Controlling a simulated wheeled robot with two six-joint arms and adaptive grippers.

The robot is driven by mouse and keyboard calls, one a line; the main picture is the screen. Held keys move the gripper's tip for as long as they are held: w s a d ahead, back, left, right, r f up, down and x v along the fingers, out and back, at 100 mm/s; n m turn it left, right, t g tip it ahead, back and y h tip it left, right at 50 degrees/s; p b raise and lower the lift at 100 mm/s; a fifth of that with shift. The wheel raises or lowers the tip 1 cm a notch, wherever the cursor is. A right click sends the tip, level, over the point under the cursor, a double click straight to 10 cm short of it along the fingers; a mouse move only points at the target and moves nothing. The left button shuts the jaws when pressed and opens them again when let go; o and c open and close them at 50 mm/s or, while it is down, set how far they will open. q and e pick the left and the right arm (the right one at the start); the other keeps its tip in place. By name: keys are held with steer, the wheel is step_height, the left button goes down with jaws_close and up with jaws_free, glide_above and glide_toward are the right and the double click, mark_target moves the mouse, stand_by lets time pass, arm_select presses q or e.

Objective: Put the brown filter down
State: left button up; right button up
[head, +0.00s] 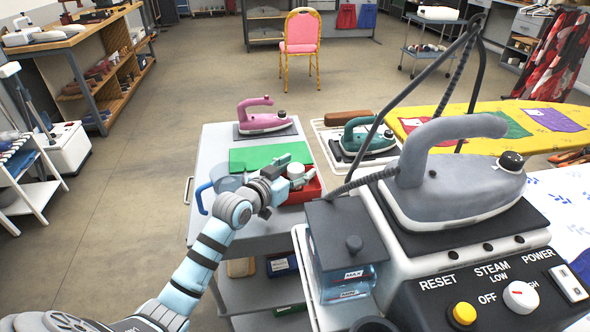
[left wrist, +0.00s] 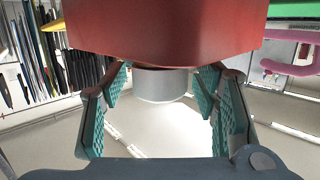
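My left gripper (head: 290,172) is over the grey trolley, at the red tray (head: 314,190). Its fingers are apart in the left wrist view (left wrist: 164,88). A small white-grey cylinder (head: 297,170) shows between the fingers there (left wrist: 162,87), with a gap on each side, so the gripper does not appear to hold it. A large red surface (left wrist: 160,32), probably the tray, fills the top of that view. I cannot pick out a brown filter with certainty. My right gripper is not in view.
A clear jug with a blue handle (head: 203,194) stands left of the gripper. A green mat (head: 250,159) and pink iron (head: 265,122) lie behind. A large grey iron (head: 455,190) on its steam station stands close on the right.

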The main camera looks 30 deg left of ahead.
arm_select(q)
steer(key=shift+r, duration=0.15)
steer(key=p+v, duration=0.4)
steer(key=v, duration=0.8)
